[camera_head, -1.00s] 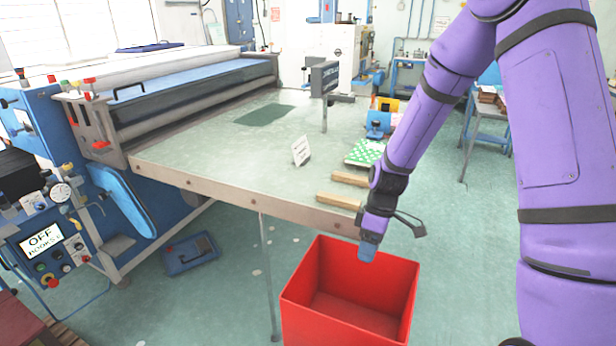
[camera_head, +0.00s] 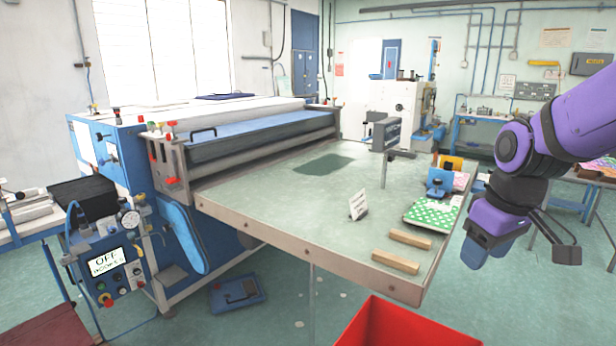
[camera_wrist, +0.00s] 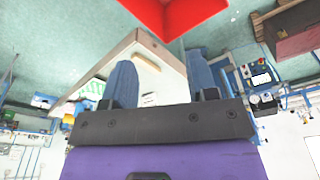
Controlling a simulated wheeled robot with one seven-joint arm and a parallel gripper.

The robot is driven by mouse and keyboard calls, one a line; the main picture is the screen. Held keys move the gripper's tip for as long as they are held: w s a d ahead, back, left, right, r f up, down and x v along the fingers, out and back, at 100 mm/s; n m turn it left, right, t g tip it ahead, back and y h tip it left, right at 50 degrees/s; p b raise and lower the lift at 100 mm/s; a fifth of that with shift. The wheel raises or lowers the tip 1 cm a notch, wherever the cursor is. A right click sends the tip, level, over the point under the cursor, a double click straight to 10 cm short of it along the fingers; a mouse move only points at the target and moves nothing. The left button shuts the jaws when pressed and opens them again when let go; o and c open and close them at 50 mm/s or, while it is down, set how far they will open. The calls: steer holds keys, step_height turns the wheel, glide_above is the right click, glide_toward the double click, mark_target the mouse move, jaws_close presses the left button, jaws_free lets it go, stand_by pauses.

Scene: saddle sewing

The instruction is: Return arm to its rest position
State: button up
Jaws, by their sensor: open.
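My purple arm reaches in from the right in the head view. My gripper (camera_head: 490,246) hangs beyond the right edge of the work table, above the floor, with its blue fingers pointing down. In the wrist view my gripper (camera_wrist: 160,82) shows two blue fingers spread apart with nothing between them. Nothing is held. The wrist view appears upside down, with the red bin (camera_wrist: 180,12) at the top and the table corner behind the fingers.
The red bin (camera_head: 408,326) stands on the floor below the table's front edge. The table (camera_head: 290,205) holds two wooden strips (camera_head: 396,256), a green patterned pad (camera_head: 432,214), a white card (camera_head: 358,204) and a post with a dark head. A large blue roller machine (camera_head: 130,170) stands left.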

steer(key=s+d+r+m+t, duration=0.1)
steer(key=s+r+m+t, duration=0.2)
steer(key=s+r, duration=0.5)
steer(key=s+m, duration=0.1)
steer(key=s, duration=0.3)
steer(key=shift+s+d+r+m+t+h, duration=0.3)
steer(key=shift+s+d+r+m, duration=0.05)
steer(key=shift+s+d+m, duration=0.05)
stand_by(1.2)
